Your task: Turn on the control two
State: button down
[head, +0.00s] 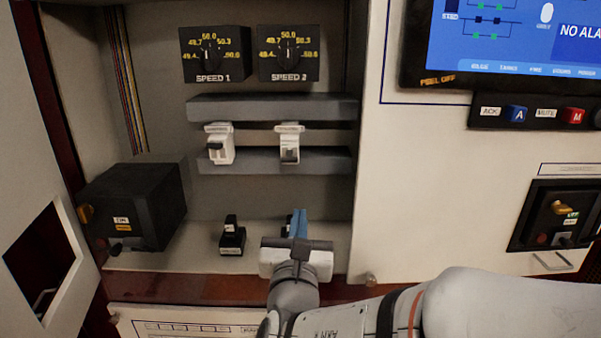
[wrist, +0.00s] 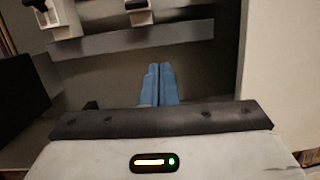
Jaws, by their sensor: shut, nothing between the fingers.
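My gripper (head: 299,222) has blue fingers pressed together, with nothing between them. In the wrist view the fingers (wrist: 160,84) point into the cabinet, below the breaker rail. Two white breakers sit side by side on the rail: a left one (head: 219,144) with a black lever sticking out, and a right one (head: 289,143). A black switch (head: 232,237) stands on the cabinet floor at left. A second one (head: 288,222) is mostly hidden behind my gripper. No label reading control two is visible, and I cannot tell the switch positions.
Dials SPEED 1 (head: 213,54) and SPEED 2 (head: 289,53) are above the rail. A black box (head: 134,206) stands at left, near the open cabinet door (head: 30,130). A white panel (head: 430,190) with a screen (head: 515,35) bounds the right side.

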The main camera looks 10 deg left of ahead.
aim_at(290, 160)
jog(key=shift+s+a+r+n+y, duration=0.15)
jog(key=shift+a+n+y, duration=0.5)
jog(key=shift+a, duration=0.2)
jog(key=w+a+r+p, duration=0.1)
jog(key=w+r+p, duration=0.1)
jog(key=w+r, duration=0.3)
jog(key=x, duration=0.2)
jog(key=shift+w+p, duration=0.25)
jog(key=shift+p, duration=0.1)
jog(key=shift+a+r, duration=0.1)
